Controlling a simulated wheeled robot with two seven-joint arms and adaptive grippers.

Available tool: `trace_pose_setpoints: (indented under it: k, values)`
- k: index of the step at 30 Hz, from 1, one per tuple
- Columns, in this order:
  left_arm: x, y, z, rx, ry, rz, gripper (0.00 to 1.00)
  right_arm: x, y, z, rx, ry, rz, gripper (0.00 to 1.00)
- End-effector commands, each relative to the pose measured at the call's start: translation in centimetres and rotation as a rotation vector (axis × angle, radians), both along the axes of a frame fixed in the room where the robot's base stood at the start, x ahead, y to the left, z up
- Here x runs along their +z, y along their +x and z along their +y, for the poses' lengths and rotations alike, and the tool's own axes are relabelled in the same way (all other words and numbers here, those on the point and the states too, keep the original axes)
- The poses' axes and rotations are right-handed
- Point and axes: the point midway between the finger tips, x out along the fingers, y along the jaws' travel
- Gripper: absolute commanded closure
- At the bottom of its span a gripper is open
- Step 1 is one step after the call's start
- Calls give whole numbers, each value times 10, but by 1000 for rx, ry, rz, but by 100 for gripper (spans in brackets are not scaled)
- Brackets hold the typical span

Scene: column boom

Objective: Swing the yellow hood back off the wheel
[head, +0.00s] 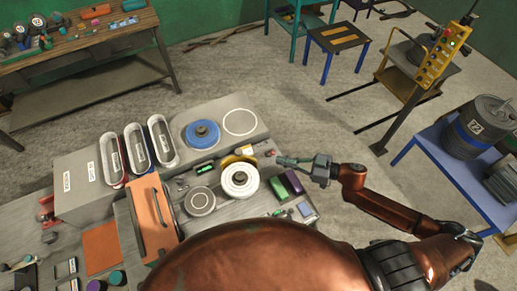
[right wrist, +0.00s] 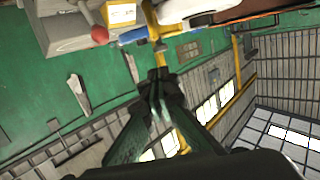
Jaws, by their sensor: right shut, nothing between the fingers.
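The yellow hood (head: 237,158) shows as a curved yellow piece at the far edge of the white wheel (head: 239,181), on the grey workbench in the head view. Part of the hood is hidden, so I cannot tell whether it touches the wheel. My right gripper (head: 280,160) is to the right of the wheel and hood, apart from both. Its fingers are together and empty, pointing left. In the right wrist view the closed fingertips (right wrist: 158,78) point up the picture, below a yellow bar. My left gripper is not in view.
A blue disc (head: 202,133) sits behind the wheel and a grey disc (head: 201,201) to its left. Green and purple boxes (head: 291,183) lie close below my right gripper. Three oval bins (head: 112,158) stand left. A control post (head: 410,115) and blue table (head: 470,180) stand right.

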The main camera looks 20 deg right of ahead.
Motion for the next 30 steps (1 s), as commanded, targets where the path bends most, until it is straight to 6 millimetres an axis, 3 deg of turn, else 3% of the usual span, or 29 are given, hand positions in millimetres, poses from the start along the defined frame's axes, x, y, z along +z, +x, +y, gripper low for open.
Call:
trace_pose_setpoints:
  k: [5,19,30]
  values:
    - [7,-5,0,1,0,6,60,0,10,16,-4,6,-2,100]
    - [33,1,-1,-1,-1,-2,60,-14,62,90,-7,4,-2,100]
    - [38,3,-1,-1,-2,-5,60,-22,75,110,-6,2,-1,100]
